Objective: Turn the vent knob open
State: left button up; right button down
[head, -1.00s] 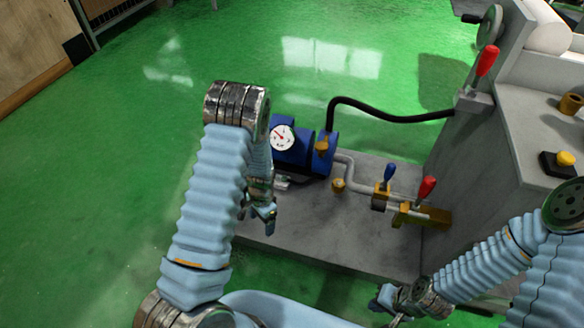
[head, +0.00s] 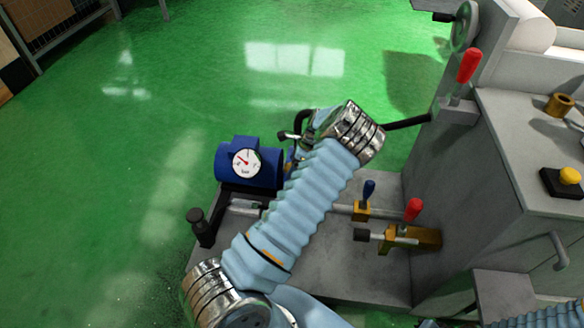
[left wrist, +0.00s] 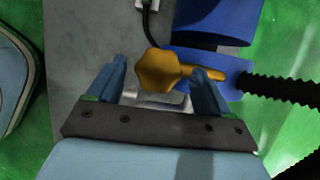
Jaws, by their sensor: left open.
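A brass knob (left wrist: 160,72), which looks like the vent knob, shows in the left wrist view beside the blue pump body (left wrist: 212,62). My left gripper (left wrist: 157,69) is open, with one finger on each side of the knob. The right finger overlaps the knob's side arm in the picture; I cannot tell whether they touch.
A black hose (head: 406,122) runs right from the pump area to the grey machine (head: 520,150). A dark post (head: 200,226) stands at the base's left edge.

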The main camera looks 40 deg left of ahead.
pick_arm(q)
jog(key=shift+x, duration=0.95)
jog(key=shift+c, duration=0.5)
jog(key=c, duration=0.9)
